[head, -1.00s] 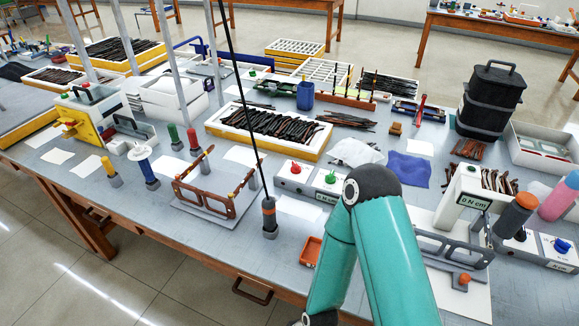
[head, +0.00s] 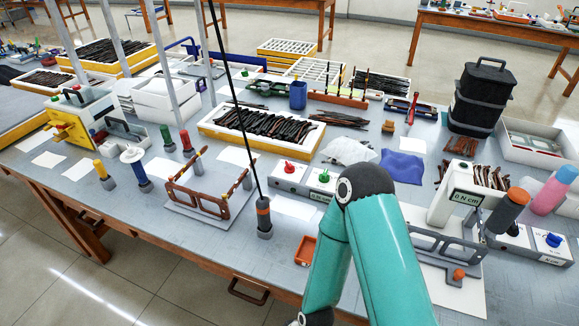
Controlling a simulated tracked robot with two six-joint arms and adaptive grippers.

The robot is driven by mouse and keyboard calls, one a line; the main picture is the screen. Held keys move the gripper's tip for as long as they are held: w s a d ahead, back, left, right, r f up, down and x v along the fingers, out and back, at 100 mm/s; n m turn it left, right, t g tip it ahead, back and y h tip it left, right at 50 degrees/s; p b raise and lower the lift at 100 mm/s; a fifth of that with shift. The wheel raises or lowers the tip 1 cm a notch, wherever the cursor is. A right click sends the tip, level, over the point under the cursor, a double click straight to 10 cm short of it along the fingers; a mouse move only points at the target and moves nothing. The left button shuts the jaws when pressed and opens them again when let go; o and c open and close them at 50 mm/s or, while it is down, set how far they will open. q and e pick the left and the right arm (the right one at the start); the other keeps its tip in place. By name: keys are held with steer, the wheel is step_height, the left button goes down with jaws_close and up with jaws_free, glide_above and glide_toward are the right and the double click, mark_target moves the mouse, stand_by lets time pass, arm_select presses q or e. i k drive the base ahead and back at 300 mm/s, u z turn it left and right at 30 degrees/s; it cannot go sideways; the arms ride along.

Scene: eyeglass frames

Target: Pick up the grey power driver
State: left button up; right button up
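A dark grey cylindrical driver with an orange band (head: 263,213) stands upright near the front middle of the table, in a short grey holder (head: 265,233). A thin black cable (head: 236,100) rises from its top and leaves the picture. It looks like the grey power driver. Neither gripper is in view. A teal arm of mine enters from the bottom, right of the driver and apart from it; its hand end is out of sight.
Control boxes with red and green knobs (head: 305,178) stand behind. A grey frame fixture (head: 450,245) is at right.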

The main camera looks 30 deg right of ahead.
mark_target(263, 206)
steer(key=z, duration=0.75)
steer(key=k, duration=0.75)
steer(key=u, duration=0.6)
steer(key=i, duration=1)
steer(key=z, duration=0.05)
